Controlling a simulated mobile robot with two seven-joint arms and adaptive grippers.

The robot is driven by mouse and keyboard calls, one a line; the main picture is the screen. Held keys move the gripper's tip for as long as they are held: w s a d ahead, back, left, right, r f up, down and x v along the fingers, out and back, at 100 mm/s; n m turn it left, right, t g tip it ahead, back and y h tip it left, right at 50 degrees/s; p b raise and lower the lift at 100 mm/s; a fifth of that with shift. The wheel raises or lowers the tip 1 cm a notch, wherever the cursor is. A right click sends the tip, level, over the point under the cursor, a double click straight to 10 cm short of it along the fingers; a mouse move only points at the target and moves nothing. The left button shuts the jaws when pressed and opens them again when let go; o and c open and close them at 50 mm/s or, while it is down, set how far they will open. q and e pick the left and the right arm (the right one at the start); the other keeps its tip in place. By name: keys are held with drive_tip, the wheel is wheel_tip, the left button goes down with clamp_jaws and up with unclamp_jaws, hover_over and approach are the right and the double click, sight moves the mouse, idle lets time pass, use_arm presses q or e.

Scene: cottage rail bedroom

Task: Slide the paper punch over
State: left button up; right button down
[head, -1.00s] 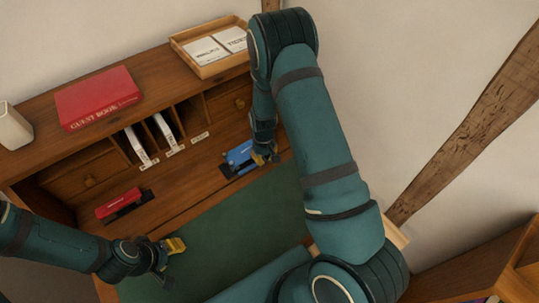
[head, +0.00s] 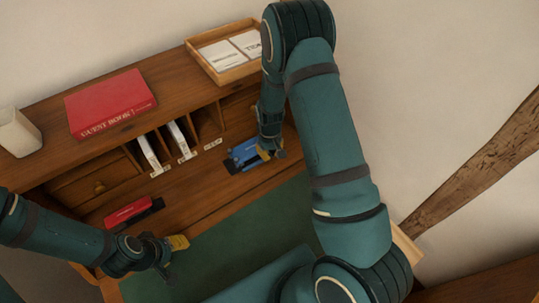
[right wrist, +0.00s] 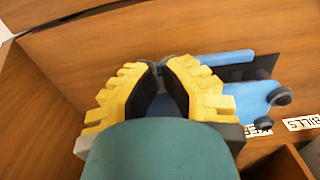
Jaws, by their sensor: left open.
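The paper punch appears to be the blue tool with a dark base (head: 243,152) on the wooden desk shelf, below the right-hand pigeonholes. My right gripper (head: 272,152) is down at its right end. In the right wrist view, the yellow fingers (right wrist: 160,70) meet at their tips, with the blue body of the punch (right wrist: 255,98) beside and behind them. The fingers hide part of it, and I cannot tell whether they touch it. My left gripper (head: 176,259) is open and empty over the front left of the green desk mat (head: 225,238).
A red stapler-like tool (head: 128,211) lies on the shelf at left. A red guest book (head: 110,103) and a wooden tray of cards (head: 254,73) lie on the desk top. Labelled pigeonholes (head: 178,140) stand behind the shelf. Bare shelf lies between the two tools.

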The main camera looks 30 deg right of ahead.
wheel_tip(320, 180, up, 10)
drive_tip(key=shift+r, duration=0.25)
drive_tip(key=shift+s, duration=0.1)
